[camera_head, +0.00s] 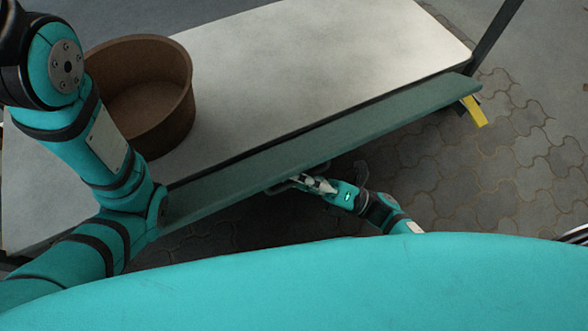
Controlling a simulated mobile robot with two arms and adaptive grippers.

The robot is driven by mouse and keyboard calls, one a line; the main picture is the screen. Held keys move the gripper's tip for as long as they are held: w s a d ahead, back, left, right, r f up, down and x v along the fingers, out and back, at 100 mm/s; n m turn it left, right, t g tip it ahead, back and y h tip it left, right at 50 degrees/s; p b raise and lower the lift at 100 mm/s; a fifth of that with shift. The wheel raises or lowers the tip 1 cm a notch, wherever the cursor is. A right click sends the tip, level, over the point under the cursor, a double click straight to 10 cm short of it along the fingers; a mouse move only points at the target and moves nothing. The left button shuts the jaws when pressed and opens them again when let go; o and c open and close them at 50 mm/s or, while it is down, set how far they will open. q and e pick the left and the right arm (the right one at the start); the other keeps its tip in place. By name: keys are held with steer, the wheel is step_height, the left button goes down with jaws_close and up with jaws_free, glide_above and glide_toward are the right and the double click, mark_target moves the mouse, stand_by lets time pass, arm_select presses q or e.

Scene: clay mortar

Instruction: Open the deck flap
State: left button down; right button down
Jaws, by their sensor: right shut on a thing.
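The deck flap (355,127) is a long dark green panel running along the front edge of the pale table deck (300,70). It slants from lower left to upper right, with a dark gap along part of its back edge. A thin grey handle (279,188) shows at its front edge. My right gripper (305,183) is shut on this handle, just below the flap's front edge. The fingertips are small and partly hidden. My left arm covers the flap's left end; its gripper is not in view.
A brown round tub (181,75) stands on the deck at the left, close behind my left arm. A yellow piece (474,111) sticks out under the flap's right end, near a dark post (494,38). Paved floor (530,170) is open at right.

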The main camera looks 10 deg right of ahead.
steer(key=shift+s+f, duration=0.4)
steer(key=shift+f, duration=0.1)
steer(key=c, duration=1.7)
jaws_free()
steer(key=shift+d, duration=0.1)
steer(key=shift+o, duration=0.5)
steer(key=shift+r, duration=0.2)
steer(key=shift+w, duration=0.1)
steer(key=shift+d, duration=0.1)
steer(key=v, duration=1.2)
steer(key=shift+w+f, duration=0.1)
steer(key=shift+c, duration=0.4)
